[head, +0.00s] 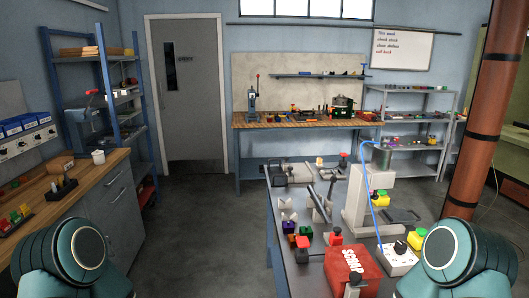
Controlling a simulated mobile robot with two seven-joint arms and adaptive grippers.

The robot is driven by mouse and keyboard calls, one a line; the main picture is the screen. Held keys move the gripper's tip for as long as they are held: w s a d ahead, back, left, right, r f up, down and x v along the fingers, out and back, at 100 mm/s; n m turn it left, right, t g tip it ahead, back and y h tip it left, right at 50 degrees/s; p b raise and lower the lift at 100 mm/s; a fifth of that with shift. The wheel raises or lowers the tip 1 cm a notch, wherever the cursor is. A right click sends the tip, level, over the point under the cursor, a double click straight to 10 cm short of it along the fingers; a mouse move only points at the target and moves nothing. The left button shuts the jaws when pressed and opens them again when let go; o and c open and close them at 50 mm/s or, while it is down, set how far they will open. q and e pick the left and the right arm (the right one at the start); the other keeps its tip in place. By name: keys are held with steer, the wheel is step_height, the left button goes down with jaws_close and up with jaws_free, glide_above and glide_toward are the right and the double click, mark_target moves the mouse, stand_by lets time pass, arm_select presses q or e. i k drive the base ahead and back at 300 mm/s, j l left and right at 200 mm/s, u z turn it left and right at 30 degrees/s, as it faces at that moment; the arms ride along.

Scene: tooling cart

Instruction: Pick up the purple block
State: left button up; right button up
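A small dark purple block (288,227) sits near the left edge of the grey-topped bench (276,246) in the head view, in a small cluster of coloured blocks. The cluster is small in the picture, so its colours are hard to separate. Neither gripper shows. Only a rounded teal part of each of my arms is visible, at the bottom left and bottom right corners, well apart from the block.
A red SCRAP bin (352,268), a white box with a black knob (398,258) and a grey press (365,205) with a blue hose stand right of the blocks. A wooden-topped cabinet (100,178) is at left. Open floor (205,240) lies between.

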mark_target(290, 228)
steer(key=i+j, duration=1.6)
steer(key=i+j+z, duration=0.45)
steer(key=i+j, duration=0.15)
steer(key=j, duration=0.2)
steer(key=l+z, duration=0.1)
steer(key=z, duration=1.5)
